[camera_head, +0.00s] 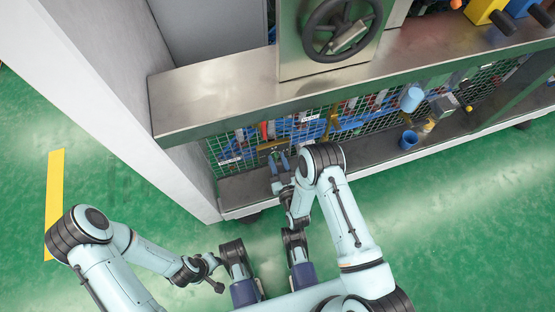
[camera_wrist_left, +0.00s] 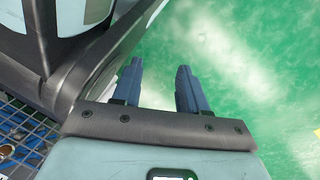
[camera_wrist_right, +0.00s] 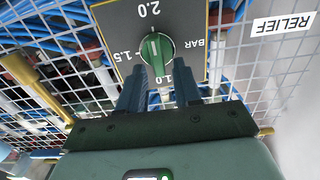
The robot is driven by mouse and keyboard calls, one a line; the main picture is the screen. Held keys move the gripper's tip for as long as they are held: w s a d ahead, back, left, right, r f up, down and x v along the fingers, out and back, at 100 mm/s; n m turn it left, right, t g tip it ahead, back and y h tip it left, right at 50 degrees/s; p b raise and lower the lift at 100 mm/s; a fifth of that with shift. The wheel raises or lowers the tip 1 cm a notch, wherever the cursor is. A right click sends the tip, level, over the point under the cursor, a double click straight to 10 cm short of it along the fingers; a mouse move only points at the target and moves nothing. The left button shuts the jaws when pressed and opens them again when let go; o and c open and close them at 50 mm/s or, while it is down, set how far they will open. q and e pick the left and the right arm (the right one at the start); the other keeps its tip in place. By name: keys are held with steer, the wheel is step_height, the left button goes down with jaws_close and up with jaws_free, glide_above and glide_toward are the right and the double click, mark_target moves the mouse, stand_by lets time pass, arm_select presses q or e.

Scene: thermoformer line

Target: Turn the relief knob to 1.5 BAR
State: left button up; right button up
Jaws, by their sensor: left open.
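The green relief knob (camera_wrist_right: 157,50) is in the right wrist view, on a dark dial plate (camera_wrist_right: 125,25) with 2.0, 1.5, 1.0 and BAR printed upside down. Its white line runs roughly along the 2.0 to 1.0 direction; I cannot tell which end is the pointer. My right gripper (camera_wrist_right: 160,70) is open, its fingertips on either side of the knob's lower part; contact is unclear. In the head view the right gripper (camera_head: 280,163) is at the mesh front, and I cannot make out the knob. My left gripper (camera_wrist_left: 159,80) is open and empty above the green floor.
Wire mesh (camera_wrist_right: 85,55) with pipes behind it surrounds the dial. A RELIEF label (camera_wrist_right: 280,25) is beside it. A steel ledge (camera_head: 220,90) with a handwheel (camera_head: 325,30) overhangs the mesh. A blue cup (camera_head: 408,140) stands on the lower shelf (camera_head: 375,153).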

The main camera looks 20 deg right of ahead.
jaws_close()
arm_select(q)
steer(key=shift+w+r, duration=0.1)
